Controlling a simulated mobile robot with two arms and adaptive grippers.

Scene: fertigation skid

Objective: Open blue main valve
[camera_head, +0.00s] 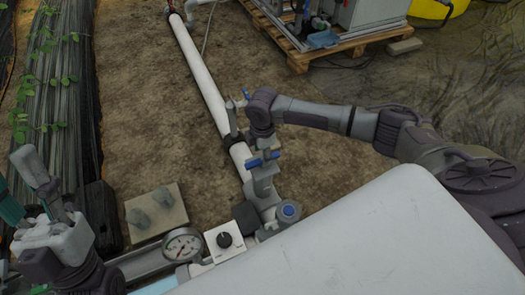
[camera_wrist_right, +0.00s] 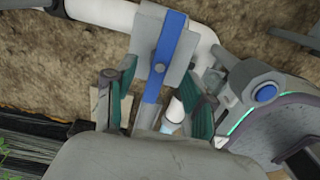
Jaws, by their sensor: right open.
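The blue valve lever (camera_head: 262,161) sits on a grey valve body (camera_head: 265,182) on the pipe in the head view. In the right wrist view the blue lever (camera_wrist_right: 164,48) lies across the grey body (camera_wrist_right: 184,58) and reaches down between my fingers. My right gripper (camera_head: 262,146) is above the valve. In the wrist view, my right gripper (camera_wrist_right: 160,95) is open, with green-padded fingers either side of the lever. I cannot tell whether they touch it. My left gripper (camera_head: 45,185) is at the lower left, away from the valve; its jaw gap is unclear.
A pressure gauge (camera_head: 183,245), a knob box (camera_head: 225,240) and a blue-capped fitting (camera_head: 288,210) stand close to the valve. A white pipe (camera_head: 198,70) runs away over soil. A pallet (camera_head: 300,55) with equipment is at the back. A concrete block (camera_head: 157,212) lies at the left.

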